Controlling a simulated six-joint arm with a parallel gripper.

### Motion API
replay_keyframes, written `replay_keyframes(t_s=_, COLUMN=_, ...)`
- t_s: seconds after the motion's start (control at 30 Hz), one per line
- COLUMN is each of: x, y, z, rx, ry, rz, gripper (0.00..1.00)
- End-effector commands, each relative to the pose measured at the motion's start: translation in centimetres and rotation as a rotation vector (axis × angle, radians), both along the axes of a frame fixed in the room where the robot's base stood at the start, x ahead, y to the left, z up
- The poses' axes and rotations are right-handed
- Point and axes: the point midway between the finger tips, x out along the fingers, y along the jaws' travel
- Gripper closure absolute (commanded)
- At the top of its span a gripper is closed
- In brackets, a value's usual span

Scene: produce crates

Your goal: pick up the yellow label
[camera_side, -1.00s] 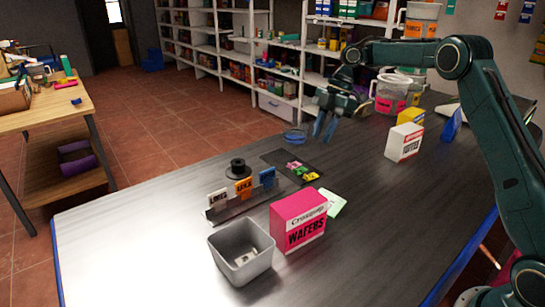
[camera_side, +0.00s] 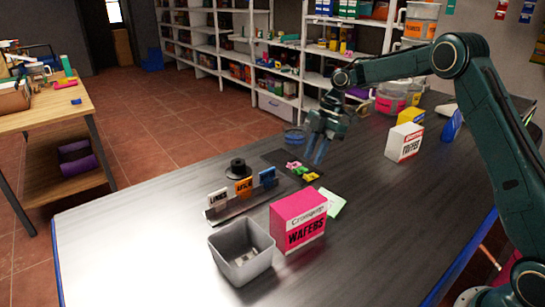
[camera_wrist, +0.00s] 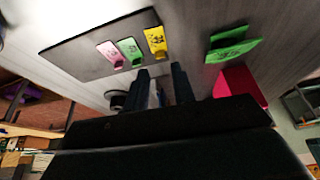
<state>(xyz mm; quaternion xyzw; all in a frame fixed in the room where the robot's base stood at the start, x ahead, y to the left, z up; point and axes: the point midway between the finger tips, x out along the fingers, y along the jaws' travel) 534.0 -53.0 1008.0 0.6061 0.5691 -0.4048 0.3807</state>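The yellow label (camera_side: 311,177) lies on a small dark mat (camera_side: 278,156), at the end of a short row with a green label (camera_side: 301,170) and a pink label (camera_side: 293,164). In the wrist view the yellow label (camera_wrist: 156,41) is at the mat's right edge, just beyond the fingertips. My gripper (camera_side: 315,155) is above and behind the labels in the side view, fingers pointing down. In the wrist view my gripper (camera_wrist: 160,76) shows its two fingers apart with nothing held between them.
A pink wafers box (camera_side: 300,215), a grey bin (camera_side: 240,255) and a rack (camera_side: 245,202) with several upright tags stand nearer the side camera. A green card (camera_side: 335,203) lies beside the wafers box. A white and red box (camera_side: 403,143) stands to the right.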

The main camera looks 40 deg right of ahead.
Motion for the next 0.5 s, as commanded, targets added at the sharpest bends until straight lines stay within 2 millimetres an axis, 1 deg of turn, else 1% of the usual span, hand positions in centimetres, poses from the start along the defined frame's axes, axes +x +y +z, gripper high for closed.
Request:
replay_keyframes(t_s=0.17, x=-0.1, y=0.4, z=-0.9, rx=0.001, ry=0.003, rz=0.002, gripper=0.75)
replay_keyframes(t_s=0.5, x=0.0, y=1.7, z=-4.3, rx=0.001, ry=0.003, rz=0.001, gripper=0.75)
